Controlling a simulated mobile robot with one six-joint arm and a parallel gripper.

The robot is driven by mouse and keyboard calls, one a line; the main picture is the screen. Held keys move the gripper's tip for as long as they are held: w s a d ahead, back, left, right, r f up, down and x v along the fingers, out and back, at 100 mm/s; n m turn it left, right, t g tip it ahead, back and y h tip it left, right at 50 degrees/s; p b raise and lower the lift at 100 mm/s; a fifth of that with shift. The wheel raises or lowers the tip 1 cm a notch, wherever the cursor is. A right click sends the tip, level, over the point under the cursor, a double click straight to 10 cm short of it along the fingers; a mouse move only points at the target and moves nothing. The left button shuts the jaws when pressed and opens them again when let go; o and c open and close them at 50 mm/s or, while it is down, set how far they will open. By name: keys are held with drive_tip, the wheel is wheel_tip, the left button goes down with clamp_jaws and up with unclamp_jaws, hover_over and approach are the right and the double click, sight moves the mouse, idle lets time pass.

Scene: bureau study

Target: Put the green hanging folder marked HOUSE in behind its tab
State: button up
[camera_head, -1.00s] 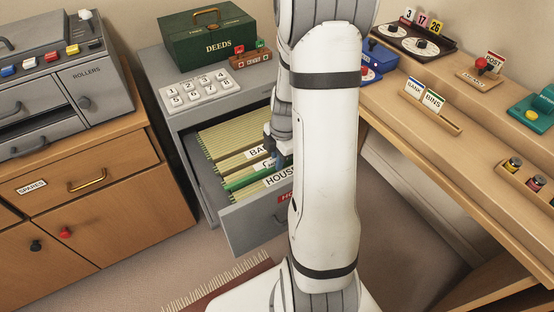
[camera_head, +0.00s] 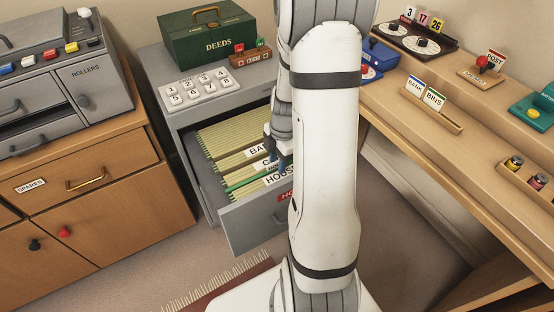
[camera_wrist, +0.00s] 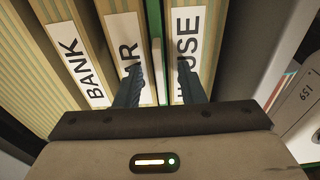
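The green folder (camera_head: 242,182) is in the open file drawer, between the CAR divider and the HOUSE divider (camera_head: 279,179). In the wrist view the green folder (camera_wrist: 153,30) is a thin upright strip with a white edge, between the CAR label (camera_wrist: 128,45) and the HOUSE label (camera_wrist: 186,40). My gripper (camera_wrist: 160,75) is open, with one finger on each side of the folder and gaps visible. The fingers partly cover the CAR and HOUSE labels. In the head view my gripper (camera_head: 279,160) is over the drawer, partly hidden by my arm. The folder's lower part is hidden.
The grey cabinet's drawer front (camera_head: 258,222) stands out into the room. Several cream folders (camera_head: 228,142) fill the drawer behind. A DEEDS box (camera_head: 208,35) and a number keypad (camera_head: 197,89) are on the cabinet top. A wooden desk (camera_head: 420,150) stands close on the right.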

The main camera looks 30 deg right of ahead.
drive_tip(key=shift+d+r+p, duration=0.15)
drive_tip(key=shift+r+p, duration=0.15)
drive_tip(key=shift+r, duration=1)
drive_tip(key=shift+d+r+p, duration=0.2)
drive_tip(key=shift+r+p, duration=0.1)
drive_tip(key=shift+r, duration=1)
drive_tip(key=shift+d+r+p, duration=0.15)
drive_tip(key=shift+r+p, duration=0.15)
drive_tip(key=shift+r, duration=1)
drive_tip(key=shift+a+r, duration=0.15)
drive_tip(key=shift+r, duration=0.15)
drive_tip(key=s+a+r+m+t+p, duration=0.1)
drive_tip(key=s+a+r+m+p, duration=0.3)
drive_tip(key=r, duration=0.5)
drive_tip(key=s+a+r+m+h+p, duration=0.1)
drive_tip(key=s+a+r+m+p, duration=0.3)
drive_tip(key=r+m+p, duration=0.3)
drive_tip(key=s+a+r+m+t+p, duration=0.1)
drive_tip(key=s+a+r+m+p, duration=0.3)
drive_tip(key=r, duration=0.9)
drive_tip(key=a+m+p, duration=0.1)
drive_tip(key=m, duration=0.2)
drive_tip(key=shift+s+a+t, duration=0.15)
drive_tip(key=shift+t, duration=0.15)
